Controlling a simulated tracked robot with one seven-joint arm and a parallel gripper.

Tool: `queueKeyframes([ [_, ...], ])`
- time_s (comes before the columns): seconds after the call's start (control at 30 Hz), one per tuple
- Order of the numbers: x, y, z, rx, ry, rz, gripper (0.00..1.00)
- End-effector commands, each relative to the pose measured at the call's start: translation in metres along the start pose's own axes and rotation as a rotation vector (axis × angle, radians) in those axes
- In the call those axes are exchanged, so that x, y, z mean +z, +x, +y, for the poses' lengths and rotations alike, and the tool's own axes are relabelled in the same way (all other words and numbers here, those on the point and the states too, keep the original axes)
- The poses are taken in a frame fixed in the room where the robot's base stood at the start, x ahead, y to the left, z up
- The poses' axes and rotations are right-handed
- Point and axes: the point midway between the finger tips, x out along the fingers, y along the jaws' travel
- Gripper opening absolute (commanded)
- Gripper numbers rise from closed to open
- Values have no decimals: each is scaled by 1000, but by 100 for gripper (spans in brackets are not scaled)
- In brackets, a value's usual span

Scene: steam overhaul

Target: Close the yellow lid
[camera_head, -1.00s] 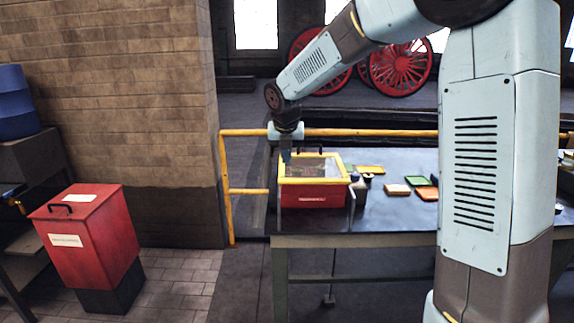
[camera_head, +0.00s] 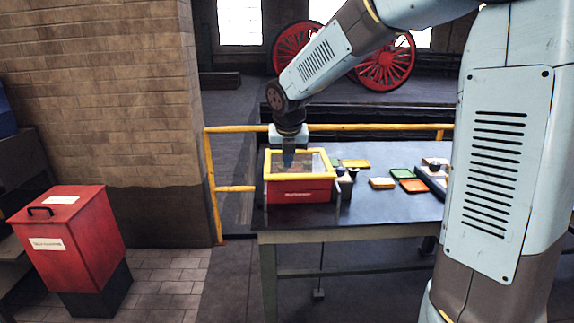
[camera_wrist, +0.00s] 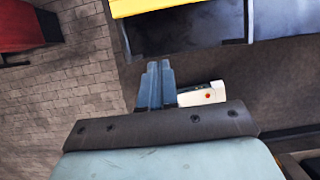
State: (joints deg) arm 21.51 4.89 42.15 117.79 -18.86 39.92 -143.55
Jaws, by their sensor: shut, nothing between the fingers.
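The yellow lid frame (camera_head: 317,151) sits at the top of a red box (camera_head: 317,191) near the table's left end. A greyish area shows inside the frame. I cannot tell whether the lid is fully down. My gripper (camera_head: 288,160) points down and overlaps the left part of the frame; its height above it and any contact are unclear. In the wrist view my shut fingers (camera_wrist: 158,84) hold nothing. A yellow strip (camera_wrist: 150,6) there, apparently the lid's or box's edge, lies beyond the fingertips, apart from them in the picture.
The table (camera_head: 380,212) carries several small coloured trays, among them an orange one (camera_head: 414,185), right of the box. A yellow rail (camera_head: 230,188) stands behind and left. Floor left of the table is clear.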

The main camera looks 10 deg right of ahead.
Motion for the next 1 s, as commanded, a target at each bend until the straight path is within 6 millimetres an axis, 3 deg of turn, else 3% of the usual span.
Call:
queueKeyframes([
  [0.6, -1, 95, 0, 1, -2, 4, 0],
  [0.8, 26, 101, 0, 2, 1, 0, 0],
  [1.0, 36, 105, 0, 1, 1, 0, 0],
])
